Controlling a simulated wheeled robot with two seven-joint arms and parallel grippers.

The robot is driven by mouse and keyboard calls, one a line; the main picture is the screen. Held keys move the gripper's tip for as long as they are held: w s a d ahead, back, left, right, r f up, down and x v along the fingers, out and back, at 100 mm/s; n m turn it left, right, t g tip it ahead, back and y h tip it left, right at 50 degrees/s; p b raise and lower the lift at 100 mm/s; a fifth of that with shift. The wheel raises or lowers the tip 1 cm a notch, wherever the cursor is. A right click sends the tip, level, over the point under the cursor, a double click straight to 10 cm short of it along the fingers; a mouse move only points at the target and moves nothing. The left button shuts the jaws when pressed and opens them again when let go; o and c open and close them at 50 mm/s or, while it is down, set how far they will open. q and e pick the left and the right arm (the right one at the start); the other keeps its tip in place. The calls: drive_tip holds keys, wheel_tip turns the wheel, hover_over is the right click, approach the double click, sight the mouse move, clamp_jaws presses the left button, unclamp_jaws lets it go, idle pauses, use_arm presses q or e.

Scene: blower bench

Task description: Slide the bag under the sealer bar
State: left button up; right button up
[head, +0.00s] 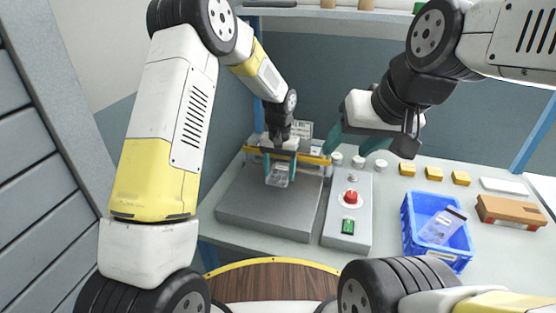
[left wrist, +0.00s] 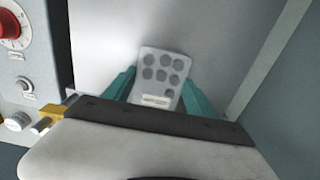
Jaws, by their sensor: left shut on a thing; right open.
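The bag (head: 277,179) is a small pale, clear pouch. In the left wrist view the bag (left wrist: 161,76) shows several round grey spots and a pale label strip. My left gripper (head: 280,166) is shut on it, with a teal finger on each side. It holds the bag at the back of the sealer's grey bed (head: 262,210), close to the yellow sealer bar (head: 312,158). Whether the bag touches the bed or lies under the bar cannot be told. My right gripper (head: 354,143) is open and empty, in the air above the control box.
The control box (head: 346,220) with a red knob (head: 351,197) and green switch (head: 348,227) stands right of the bed. A blue crate (head: 437,254) holds another bag (head: 440,228). Yellow blocks (head: 433,173) and a brown box (head: 508,212) lie at right. The front of the bed is clear.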

sight(279, 173)
use_arm(q)
drive_tip(key=shift+f, duration=0.2)
drive_tip(key=o, duration=1.5)
wheel_tip(279, 173, up, 8)
drive_tip(key=shift+f, duration=0.25)
drive_tip(key=s+a+r+n+t+h, duration=0.1)
drive_tip(key=s+a+r, duration=0.4)
drive_tip(key=r, duration=0.3)
drive_tip(key=s+a+r+t, duration=0.2)
drive_tip(key=s+a+r, duration=0.4)
drive_tip(key=r, duration=0.2)
drive_tip(key=s+a+r+t, duration=0.1)
drive_tip(key=s, duration=0.4)
drive_tip(key=s+a+r+n+t, duration=0.1)
drive_tip(key=s+a, duration=0.1)
drive_tip(key=s, duration=0.3)
drive_tip(key=s+a+r+n+t+h, duration=0.1)
drive_tip(key=s+a, duration=0.1)
drive_tip(key=s, duration=0.3)
drive_tip(key=shift+s+a+r, duration=0.25)
drive_tip(key=shift+s, duration=0.15)
